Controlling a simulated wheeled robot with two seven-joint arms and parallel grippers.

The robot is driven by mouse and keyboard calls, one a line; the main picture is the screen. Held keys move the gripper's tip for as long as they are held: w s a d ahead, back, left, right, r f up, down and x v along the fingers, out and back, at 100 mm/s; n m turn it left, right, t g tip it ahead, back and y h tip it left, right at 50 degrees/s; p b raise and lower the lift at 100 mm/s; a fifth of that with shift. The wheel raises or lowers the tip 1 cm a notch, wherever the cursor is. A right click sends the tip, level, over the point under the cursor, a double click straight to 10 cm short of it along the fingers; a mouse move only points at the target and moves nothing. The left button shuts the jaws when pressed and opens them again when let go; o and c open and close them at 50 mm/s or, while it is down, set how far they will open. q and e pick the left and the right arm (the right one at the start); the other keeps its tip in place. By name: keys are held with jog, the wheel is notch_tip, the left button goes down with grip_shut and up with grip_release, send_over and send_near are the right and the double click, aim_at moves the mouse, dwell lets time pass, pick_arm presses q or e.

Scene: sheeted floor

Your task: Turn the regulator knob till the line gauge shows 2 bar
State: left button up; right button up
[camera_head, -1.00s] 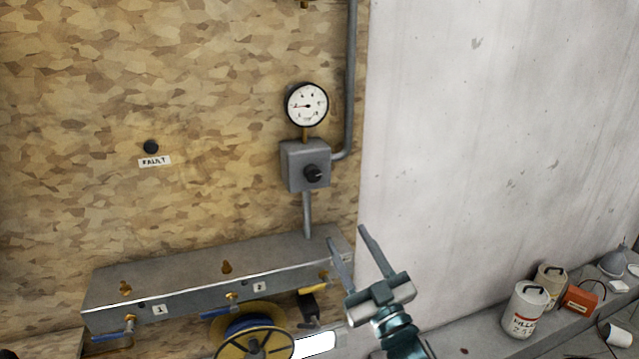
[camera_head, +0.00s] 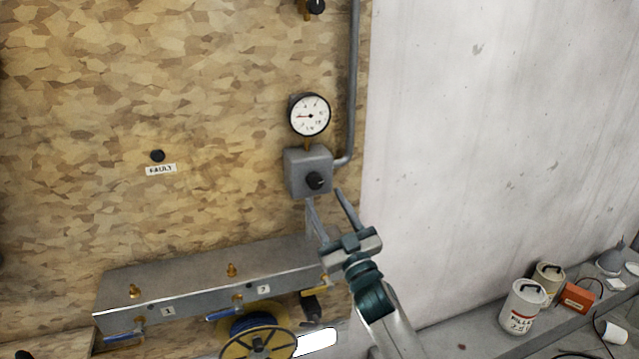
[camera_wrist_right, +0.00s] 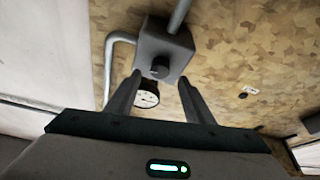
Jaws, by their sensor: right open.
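The regulator is a grey box (camera_head: 309,160) on the chipboard wall, with a black knob (camera_head: 316,181) on its front. The round white line gauge (camera_head: 310,115) sits above it; its needle points left, and the numbers are too small to read. My right gripper (camera_head: 324,217) is open and empty, just below and in front of the knob. My left gripper is not in view.
A grey pipe (camera_head: 352,80) runs down the wall to the box's right side. A metal manifold (camera_head: 200,284) with blue-handled valves and a yellow reel (camera_head: 257,346) stand below. A FAULT label (camera_head: 161,169) is left. Canisters (camera_head: 522,306) stand at lower right.

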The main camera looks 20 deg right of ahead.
aim_at(317, 185)
jog(key=shift+p+x, duration=0.65)
jog(key=shift+x, duration=1.8)
jog(key=c, duration=1.1)
jog(key=shift+o, duration=0.3)
jog(key=shift+f+m+h+b, duration=0.1)
jog(key=shift+m+h+b, duration=0.35)
jog(key=shift+m, duration=0.25)
jog(key=shift+m+h, duration=0.35)
jog(key=shift+m, duration=0.35)
jog(key=o, duration=1)
jog(key=shift+o, duration=0.2)
jog(key=shift+s, duration=0.1)
